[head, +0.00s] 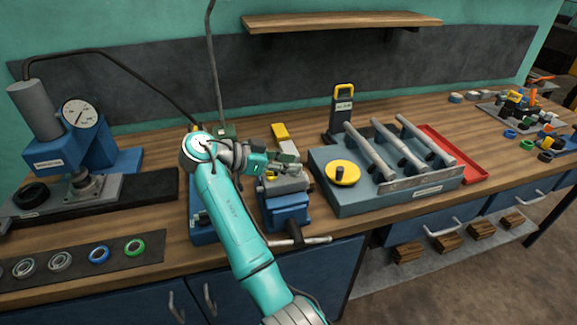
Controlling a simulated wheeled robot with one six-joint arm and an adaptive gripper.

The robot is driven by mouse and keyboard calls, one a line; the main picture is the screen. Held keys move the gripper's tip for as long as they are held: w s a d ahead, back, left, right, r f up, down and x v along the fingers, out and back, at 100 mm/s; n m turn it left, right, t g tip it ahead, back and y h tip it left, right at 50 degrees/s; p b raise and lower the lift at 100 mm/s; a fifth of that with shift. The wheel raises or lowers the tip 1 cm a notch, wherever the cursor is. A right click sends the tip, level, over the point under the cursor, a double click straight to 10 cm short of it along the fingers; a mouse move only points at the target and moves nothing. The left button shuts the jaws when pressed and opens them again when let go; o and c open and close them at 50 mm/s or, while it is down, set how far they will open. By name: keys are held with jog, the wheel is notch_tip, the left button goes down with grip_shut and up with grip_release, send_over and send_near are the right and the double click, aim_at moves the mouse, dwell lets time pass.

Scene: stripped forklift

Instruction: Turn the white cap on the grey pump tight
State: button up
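My teal arm reaches up over the bench's front edge. My gripper (296,163) is small and seen from the side, just above the blue vise (287,208). I cannot tell whether its fingers are open or shut. A grey part (288,183) lies at the vise's top, right below my gripper; it may be the grey pump, but I cannot be sure. A gap or contact between them cannot be made out. I see no white cap; it may be hidden behind my gripper or too small to tell.
The vise handle (303,240) sticks out past the bench edge. Right of the vise is a grey-blue fixture (350,203) with rods and a yellow disc (342,172). A press with a gauge (81,113) stands left; rings lie on a dark mat (160,246). A red tray (455,150) lies right.

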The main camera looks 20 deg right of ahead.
aim_at(288, 176)
notch_tip(288, 176, up, 9)
jog(key=shift+f, duration=0.15)
